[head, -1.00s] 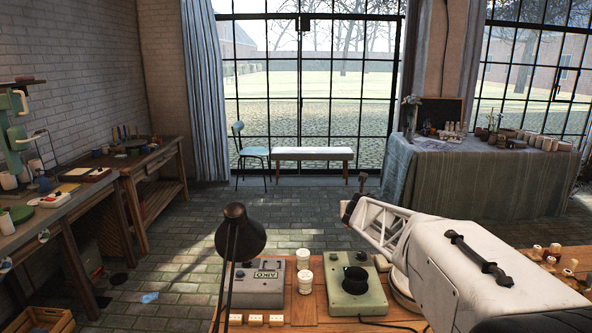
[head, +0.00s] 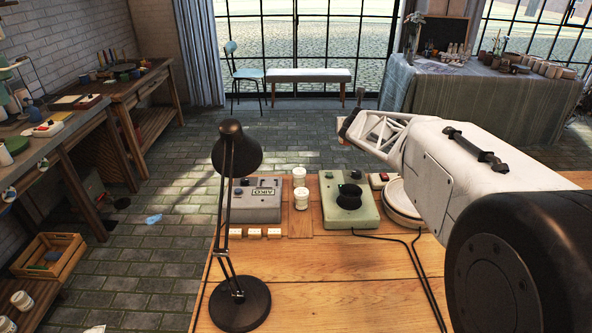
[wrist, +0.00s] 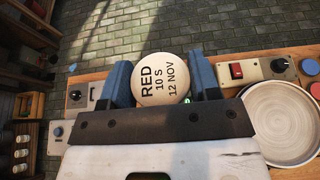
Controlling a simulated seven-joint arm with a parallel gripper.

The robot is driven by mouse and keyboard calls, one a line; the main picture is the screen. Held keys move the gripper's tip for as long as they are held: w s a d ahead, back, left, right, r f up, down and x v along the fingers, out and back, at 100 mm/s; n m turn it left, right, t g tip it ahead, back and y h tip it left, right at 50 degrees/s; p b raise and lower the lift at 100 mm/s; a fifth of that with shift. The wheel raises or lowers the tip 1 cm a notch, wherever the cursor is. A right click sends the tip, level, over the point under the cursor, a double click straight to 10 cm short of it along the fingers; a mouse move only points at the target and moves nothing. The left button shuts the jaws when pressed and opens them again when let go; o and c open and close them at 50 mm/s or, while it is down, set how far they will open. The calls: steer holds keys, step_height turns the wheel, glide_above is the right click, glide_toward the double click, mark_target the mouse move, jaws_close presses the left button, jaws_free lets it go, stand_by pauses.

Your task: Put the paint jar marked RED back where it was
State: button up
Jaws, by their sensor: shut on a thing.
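The paint jar (wrist: 165,72) has a pale round lid that reads RED, 10 S, 12 NOV in the wrist view. My gripper (wrist: 163,82) has its blue fingers on either side of this jar and is shut on it. The jar's lower body is hidden under its lid. The jar appears over the table edge, with floor bricks beyond. Two white jars, a far one (head: 299,176) and a near one (head: 301,200), stand on the wooden table (head: 330,280) between two control boxes.
The grey box (head: 256,203) and green box with black knob (head: 349,203) flank the white jars. A black lamp (head: 236,160) stands at the table's front left. A round plate (wrist: 285,125) lies beside a red-switch box (wrist: 240,72). The front middle of the table is clear.

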steer(key=s+a+f+n+g+y, duration=0.1)
steer(key=s+a+f+n+y, duration=0.2)
steer(key=s+f, duration=0.3)
steer(key=s+a+f+n+g+y, duration=0.1)
steer(key=s+a+f+n+y, duration=0.2)
steer(key=s, duration=1)
steer(key=s+a+f+n+g+y, duration=0.2)
steer(key=s+a+f, duration=0.4)
steer(key=s+f, duration=0.4)
steer(key=shift+a+f+n+y, duration=0.4)
steer(key=shift+n+y, duration=0.1)
steer(key=shift+y, duration=0.3)
steer(key=w+a+f, duration=0.1)
steer(key=w+a, duration=0.2)
steer(key=w, duration=1.1)
steer(key=shift+w+f, duration=0.15)
steer(key=shift+w, duration=0.2)
steer(key=shift+w+a, duration=0.1)
steer(key=shift+a, duration=0.05)
steer(key=shift+w+f, duration=0.15)
steer(key=shift+f, duration=0.75)
steer(key=shift+w+f, duration=0.15)
steer(key=shift+f, duration=0.75)
steer(key=shift+f, duration=0.15)
